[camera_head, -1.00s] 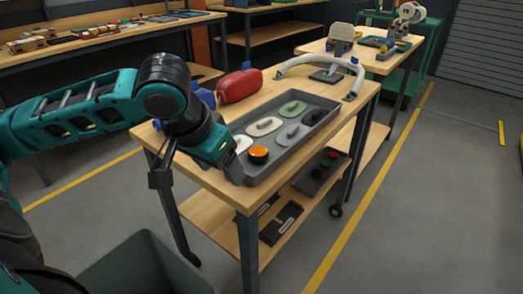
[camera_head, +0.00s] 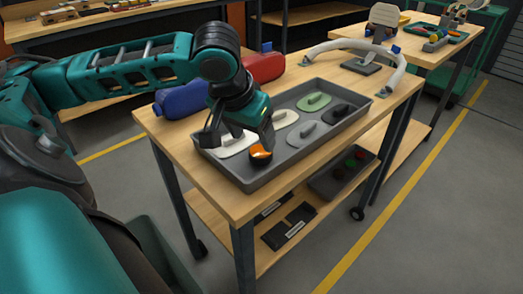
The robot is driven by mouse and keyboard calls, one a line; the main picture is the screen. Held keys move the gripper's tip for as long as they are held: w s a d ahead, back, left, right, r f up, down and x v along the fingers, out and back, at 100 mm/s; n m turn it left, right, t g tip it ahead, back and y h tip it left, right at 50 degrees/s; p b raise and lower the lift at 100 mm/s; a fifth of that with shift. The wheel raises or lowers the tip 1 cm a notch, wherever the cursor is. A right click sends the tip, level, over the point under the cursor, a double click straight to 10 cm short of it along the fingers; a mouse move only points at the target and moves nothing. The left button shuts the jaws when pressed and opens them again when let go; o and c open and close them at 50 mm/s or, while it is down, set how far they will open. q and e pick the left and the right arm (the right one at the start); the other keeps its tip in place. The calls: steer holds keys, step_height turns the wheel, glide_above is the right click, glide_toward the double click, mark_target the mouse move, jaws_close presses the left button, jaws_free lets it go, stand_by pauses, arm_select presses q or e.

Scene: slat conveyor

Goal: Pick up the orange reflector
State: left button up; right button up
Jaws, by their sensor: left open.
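The orange reflector (camera_head: 259,155), a small round piece with a dark rim, sits in the near part of the grey tray (camera_head: 262,183) on the wooden workbench. My left gripper (camera_head: 239,141) is open and low over the near left end of the tray. One finger is close above the reflector and hides part of its top; I cannot tell whether they touch. The other finger is to the left, over the white piece (camera_head: 230,146). Nothing is seen between the fingers. My right gripper is not in view.
The tray also holds several flat handled pieces, among them a green one (camera_head: 314,102) and a dark grey one (camera_head: 338,112). A white curved tube (camera_head: 355,45) arches at the back right.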

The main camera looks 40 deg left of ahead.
mark_target(260, 151)
arm_select(q)
steer(key=b+x, duration=0.2)
steer(key=x, duration=0.4)
steer(key=shift+d, duration=0.1)
steer(key=c, duration=0.8)
steer(key=shift+r, duration=0.2)
